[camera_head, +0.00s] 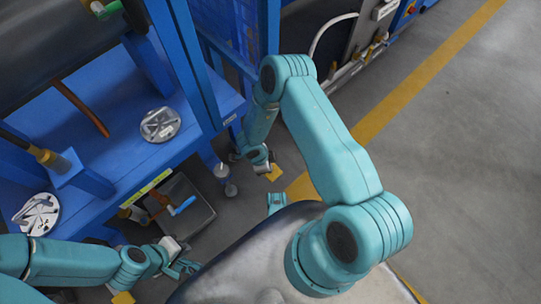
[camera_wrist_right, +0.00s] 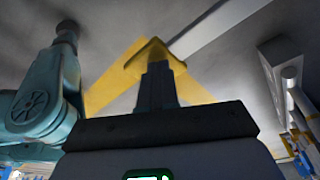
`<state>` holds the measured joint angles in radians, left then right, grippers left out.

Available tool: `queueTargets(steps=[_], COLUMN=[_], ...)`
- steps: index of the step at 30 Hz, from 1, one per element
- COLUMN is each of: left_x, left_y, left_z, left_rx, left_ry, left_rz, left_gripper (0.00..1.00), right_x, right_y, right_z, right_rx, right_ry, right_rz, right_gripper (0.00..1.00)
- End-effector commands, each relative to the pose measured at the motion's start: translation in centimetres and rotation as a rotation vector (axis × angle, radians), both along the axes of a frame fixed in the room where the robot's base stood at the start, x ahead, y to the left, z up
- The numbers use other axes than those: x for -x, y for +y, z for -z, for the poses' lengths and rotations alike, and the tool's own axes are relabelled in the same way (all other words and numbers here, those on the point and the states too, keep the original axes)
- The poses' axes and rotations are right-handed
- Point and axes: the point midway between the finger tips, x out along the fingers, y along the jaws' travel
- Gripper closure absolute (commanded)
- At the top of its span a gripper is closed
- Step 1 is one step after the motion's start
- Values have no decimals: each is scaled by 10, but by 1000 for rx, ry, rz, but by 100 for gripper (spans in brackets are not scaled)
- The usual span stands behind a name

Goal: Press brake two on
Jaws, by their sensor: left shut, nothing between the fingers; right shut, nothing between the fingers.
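A yellow tab (camera_head: 274,172) sits low by the floor beside the blue machine, just below my right gripper (camera_head: 258,160). In the right wrist view a yellow tab (camera_wrist_right: 150,52) lies right at the tips of my right gripper (camera_wrist_right: 157,75); I cannot tell whether they touch. The right fingers are shut and empty. Another yellow tab (camera_head: 123,298) shows at the lower left, below my left arm. My left gripper (camera_head: 186,267) is shut and empty, near the lower middle. No label shows which tab is brake two.
The blue machine frame (camera_head: 120,150) fills the left, with two round metal flanged parts (camera_head: 160,124) on its deck. A grey bin (camera_head: 190,222) with tools sits below its edge. A grey leg foot (camera_head: 227,188) stands near the right gripper. Open floor (camera_head: 470,170) lies at right.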

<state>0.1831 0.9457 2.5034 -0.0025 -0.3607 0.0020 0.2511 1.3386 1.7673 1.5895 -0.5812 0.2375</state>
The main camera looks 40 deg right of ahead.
Motion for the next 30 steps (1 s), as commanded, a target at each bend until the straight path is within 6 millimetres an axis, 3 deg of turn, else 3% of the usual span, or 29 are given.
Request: queueTargets(steps=[13,22,28,29,30], left_x=[0,0,0,0,0], left_y=[0,0,0,0,0], left_z=[-8,-6,2,-2,-18], left_rx=[0,0,0,0,0], left_ry=[0,0,0,1,1], left_rz=[0,0,0,0,-1], left_gripper=[100,100,100,100,100], right_x=[-14,-12,0,1,0], right_y=[27,23,0,-3,-1], right_z=[-10,-8,2,-3,-22], right_rx=[0,0,0,0,0], right_ry=[0,1,2,0,-1], right_rz=[-1,0,4,2,0], right_gripper=[100,100,100,100,100])
